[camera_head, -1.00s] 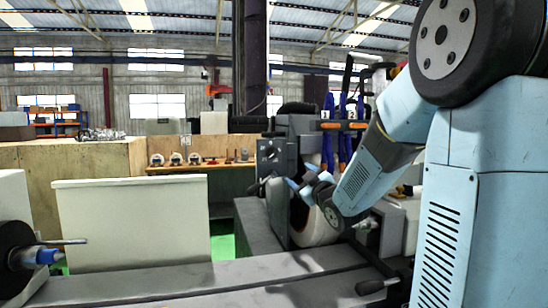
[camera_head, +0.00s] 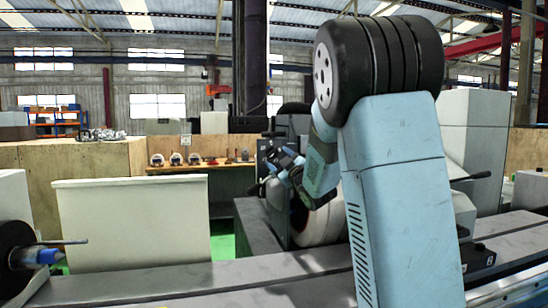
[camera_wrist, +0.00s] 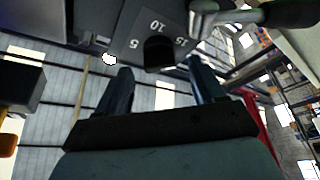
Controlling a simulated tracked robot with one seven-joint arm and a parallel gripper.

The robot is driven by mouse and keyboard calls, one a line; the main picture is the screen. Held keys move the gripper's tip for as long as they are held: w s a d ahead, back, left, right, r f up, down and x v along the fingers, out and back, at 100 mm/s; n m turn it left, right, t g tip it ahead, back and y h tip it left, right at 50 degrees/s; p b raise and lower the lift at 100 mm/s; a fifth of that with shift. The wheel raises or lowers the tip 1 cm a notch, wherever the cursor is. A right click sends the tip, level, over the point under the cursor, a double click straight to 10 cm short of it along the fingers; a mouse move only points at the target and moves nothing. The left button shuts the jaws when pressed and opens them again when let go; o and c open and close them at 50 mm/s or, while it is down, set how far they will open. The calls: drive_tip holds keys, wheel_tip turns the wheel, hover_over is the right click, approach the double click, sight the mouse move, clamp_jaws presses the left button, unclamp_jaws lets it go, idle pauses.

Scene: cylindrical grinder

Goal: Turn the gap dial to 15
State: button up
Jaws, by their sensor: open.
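In the wrist view the gap dial (camera_wrist: 158,53) is a dark knob on a grey panel (camera_wrist: 118,38) of the machine. The numbers 5, 10 and 15 are printed in an arc around it. No pointer mark on the knob can be made out, so its setting cannot be read. My gripper (camera_wrist: 159,65) is open, with one finger on each side of the knob's position in the picture. I cannot tell whether the fingers touch it. In the head view my gripper (camera_head: 282,163) is in front of the machine's grey panel, and the dial cannot be made out there.
In the wrist view a metal lever (camera_wrist: 232,17) lies close beside the 15 mark. In the head view a grinding wheel (camera_head: 318,226) sits below my gripper. The long grey machine bed (camera_head: 235,285) runs across the front. A cream panel (camera_head: 132,225) stands at left.

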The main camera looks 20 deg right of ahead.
sight(275, 155)
drive_tip(key=shift+x, duration=1.75)
drive_tip(key=c, duration=1)
drive_tip(key=shift+c, duration=0.2)
drive_tip(key=shift+n, duration=0.7)
drive_tip(key=o, duration=1)
drive_tip(key=shift+o, duration=0.2)
drive_tip(key=v, duration=1.3)
drive_tip(key=shift+s+d, duration=0.25)
drive_tip(key=shift+s, duration=0.1)
